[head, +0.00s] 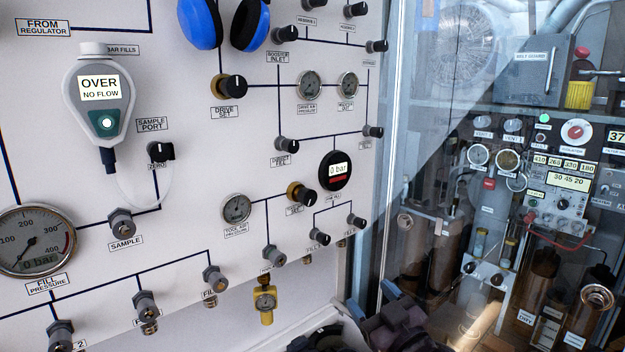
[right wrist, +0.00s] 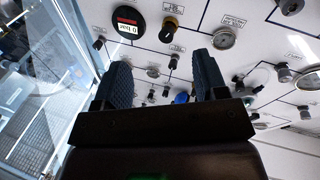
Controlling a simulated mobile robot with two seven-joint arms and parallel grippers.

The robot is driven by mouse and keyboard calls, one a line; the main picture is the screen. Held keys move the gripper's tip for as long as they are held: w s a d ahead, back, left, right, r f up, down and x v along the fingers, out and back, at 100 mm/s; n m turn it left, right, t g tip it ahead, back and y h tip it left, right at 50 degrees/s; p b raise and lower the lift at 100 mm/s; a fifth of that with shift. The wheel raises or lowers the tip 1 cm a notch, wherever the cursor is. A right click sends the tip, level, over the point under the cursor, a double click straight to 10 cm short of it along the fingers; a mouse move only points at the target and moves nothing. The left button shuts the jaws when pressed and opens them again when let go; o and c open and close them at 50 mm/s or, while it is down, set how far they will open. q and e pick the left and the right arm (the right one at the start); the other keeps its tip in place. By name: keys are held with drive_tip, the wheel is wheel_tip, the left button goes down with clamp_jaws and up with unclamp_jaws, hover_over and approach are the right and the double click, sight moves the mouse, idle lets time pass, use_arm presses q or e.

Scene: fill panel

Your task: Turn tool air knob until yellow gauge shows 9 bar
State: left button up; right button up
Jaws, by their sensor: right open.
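The tool air knob (head: 302,195) is black with a brass collar, on the white panel right of the tool air pressure gauge (head: 237,208). Its label is partly unreadable. In the right wrist view the knob (right wrist: 172,23) is beyond the fingers, near the top. The yellow gauge (head: 265,301) hangs at the panel's lower edge; its reading is too small to tell. My right gripper (head: 362,328) is at the bottom of the head view, below and right of the knob and apart from it. In the right wrist view the gripper (right wrist: 163,78) is open and empty. My left gripper is not in view.
A round black display (head: 335,170) reading 0 bar is right of the knob. Small black knobs (head: 357,221) stick out below it. A similar brass-collared drive set knob (head: 233,87) is higher up. A glass partition (head: 385,200) borders the panel at right.

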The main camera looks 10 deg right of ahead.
sight(311, 199)
drive_tip(key=w+a+r+n+y+p, duration=0.1)
drive_tip(key=w+a+r+p, duration=0.15)
drive_tip(key=r, duration=0.55)
drive_tip(key=w+a+r+n+y+p, duration=0.1)
drive_tip(key=w+r+p, duration=0.3)
drive_tip(key=r, duration=0.4)
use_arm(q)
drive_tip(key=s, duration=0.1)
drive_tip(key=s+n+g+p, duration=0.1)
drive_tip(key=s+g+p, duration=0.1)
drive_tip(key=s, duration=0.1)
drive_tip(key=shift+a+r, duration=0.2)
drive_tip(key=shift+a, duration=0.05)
use_arm(e)
drive_tip(key=w+a+f+g, duration=0.1)
drive_tip(key=w, duration=0.3)
drive_tip(key=w+a+f, duration=0.1)
drive_tip(key=w+a, duration=0.1)
drive_tip(key=w, duration=0.3)
drive_tip(key=w+a+f+g, duration=0.1)
drive_tip(key=w+f, duration=0.1)
drive_tip(key=w, duration=0.3)
drive_tip(key=shift+w+a+n+g+y, duration=0.2)
drive_tip(key=shift+a+n+g+y, duration=0.1)
drive_tip(key=shift+a+y, duration=0.1)
